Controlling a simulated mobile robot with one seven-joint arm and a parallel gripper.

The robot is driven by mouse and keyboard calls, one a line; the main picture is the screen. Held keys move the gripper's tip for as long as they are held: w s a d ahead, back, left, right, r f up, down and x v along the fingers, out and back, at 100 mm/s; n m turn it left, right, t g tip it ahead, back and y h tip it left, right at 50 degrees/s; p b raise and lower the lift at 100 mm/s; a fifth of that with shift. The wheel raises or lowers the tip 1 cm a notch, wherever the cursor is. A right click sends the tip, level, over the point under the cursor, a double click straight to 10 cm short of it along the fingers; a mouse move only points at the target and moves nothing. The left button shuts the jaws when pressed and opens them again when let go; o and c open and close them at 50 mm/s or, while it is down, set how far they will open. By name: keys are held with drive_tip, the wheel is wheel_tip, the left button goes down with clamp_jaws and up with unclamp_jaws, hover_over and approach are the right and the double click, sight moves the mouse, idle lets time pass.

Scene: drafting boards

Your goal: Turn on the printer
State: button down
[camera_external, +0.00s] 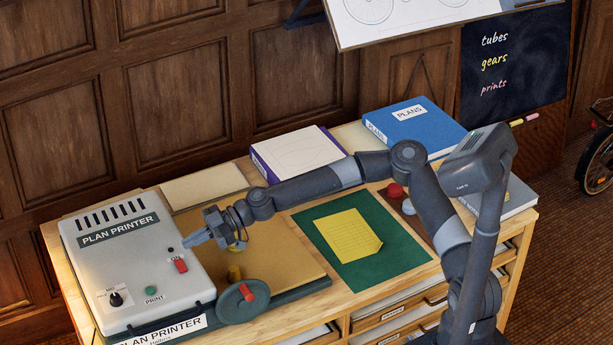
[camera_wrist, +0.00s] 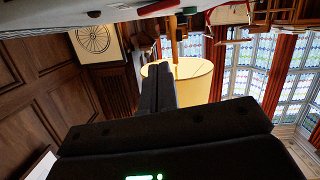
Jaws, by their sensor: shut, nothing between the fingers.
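The plan printer (camera_external: 135,255) is a light grey box at the left end of the wooden cabinet top. A red switch (camera_external: 180,266) marked ON sits on its right side, below a small dark spot like an unlit lamp. A green PRINT button (camera_external: 151,290) and a black knob (camera_external: 115,299) are near its front edge. My gripper (camera_external: 189,241) is shut and empty, just above and right of the switch, pointing left over the printer's right edge. Contact with the printer cannot be told. In the wrist view my dark shut fingers (camera_wrist: 160,88) fill the middle; the grey surface at top left looks like the printer.
A green handwheel (camera_external: 243,300) with a red handle stands at the printer's right front. A green mat (camera_external: 352,268) with yellow paper lies to the right. A blue PLANS binder (camera_external: 412,125) and a purple-edged book (camera_external: 300,152) lie behind. A drawing board overhangs the back.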

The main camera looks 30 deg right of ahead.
sight(184, 264)
drive_tip(key=a+f, duration=0.2)
drive_tip(key=shift+w+f, duration=0.2)
drive_tip(key=shift+f, duration=0.2)
drive_tip(key=shift+w+f, duration=0.1)
drive_tip(key=shift+f, duration=0.8)
drive_tip(key=shift+w+f+m, duration=0.15)
drive_tip(key=shift+f+m, duration=0.2)
drive_tip(key=shift+m, duration=0.05)
drive_tip(key=shift+r, duration=0.15)
drive_tip(key=shift+r, duration=0.35)
drive_tip(key=r, duration=0.3)
drive_tip(key=shift+w+r, duration=0.1)
drive_tip(key=shift+w, duration=0.2)
drive_tip(key=v, duration=1)
drive_tip(key=shift+w, duration=0.35)
